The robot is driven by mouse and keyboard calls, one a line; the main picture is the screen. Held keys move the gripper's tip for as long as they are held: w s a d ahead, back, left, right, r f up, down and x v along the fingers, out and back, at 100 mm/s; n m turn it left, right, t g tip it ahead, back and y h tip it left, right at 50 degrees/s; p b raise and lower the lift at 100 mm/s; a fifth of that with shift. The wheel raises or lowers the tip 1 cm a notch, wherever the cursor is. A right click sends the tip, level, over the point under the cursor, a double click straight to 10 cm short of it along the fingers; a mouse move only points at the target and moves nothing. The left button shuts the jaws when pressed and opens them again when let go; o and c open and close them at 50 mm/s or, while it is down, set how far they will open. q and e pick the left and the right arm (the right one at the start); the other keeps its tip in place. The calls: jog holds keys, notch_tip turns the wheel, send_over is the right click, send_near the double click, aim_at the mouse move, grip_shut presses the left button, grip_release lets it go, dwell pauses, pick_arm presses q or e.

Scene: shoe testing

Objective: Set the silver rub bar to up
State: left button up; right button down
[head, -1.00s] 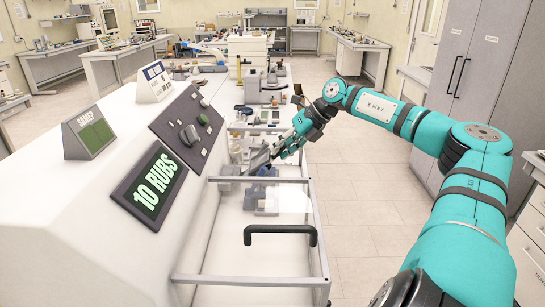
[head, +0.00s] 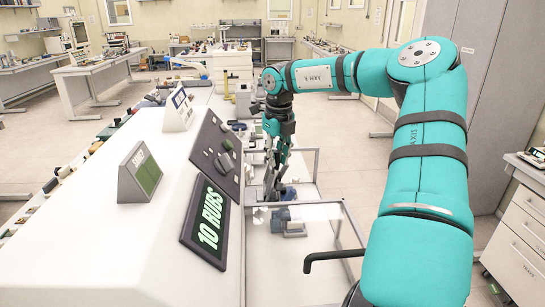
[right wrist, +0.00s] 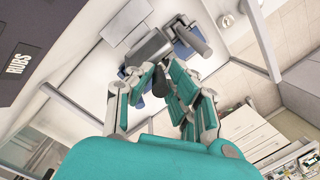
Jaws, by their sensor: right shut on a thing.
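My right gripper (head: 273,182) reaches down into the clear-walled test bay beside the white machine (head: 120,200). In the right wrist view my right gripper (right wrist: 158,85) has its teal-padded fingers closed around a grey metal part, which I take to be the silver rub bar (right wrist: 150,46). A grey cylinder (right wrist: 194,37) sits beside it, with blue parts just behind. In the head view the fingers hide most of the bar, so its exact tilt cannot be told. My left gripper is not in view.
The dark panel with knobs (head: 217,150) and the display reading "10 RUBS" (head: 206,220) face the bay. A clear cover with a black handle (head: 335,257) lies in front. A second grey and blue fixture (head: 290,222) stands nearer, inside the bay.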

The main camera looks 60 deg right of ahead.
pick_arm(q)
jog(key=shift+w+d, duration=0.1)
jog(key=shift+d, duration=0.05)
pick_arm(e)
jog(key=shift+a, duration=0.1)
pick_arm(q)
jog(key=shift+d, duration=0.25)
pick_arm(e)
jog(key=c, duration=1.5)
grip_release()
jog(key=shift+w, duration=0.15)
jog(key=shift+o, duration=1.1)
jog(key=shift+w, duration=0.1)
jog(key=shift+r, duration=0.1)
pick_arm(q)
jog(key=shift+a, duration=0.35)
pick_arm(e)
notch_tip(320, 180, up, 12)
jog(key=a, duration=0.1)
jog(key=shift+s+a, duration=0.15)
jog(key=shift+s, duration=0.3)
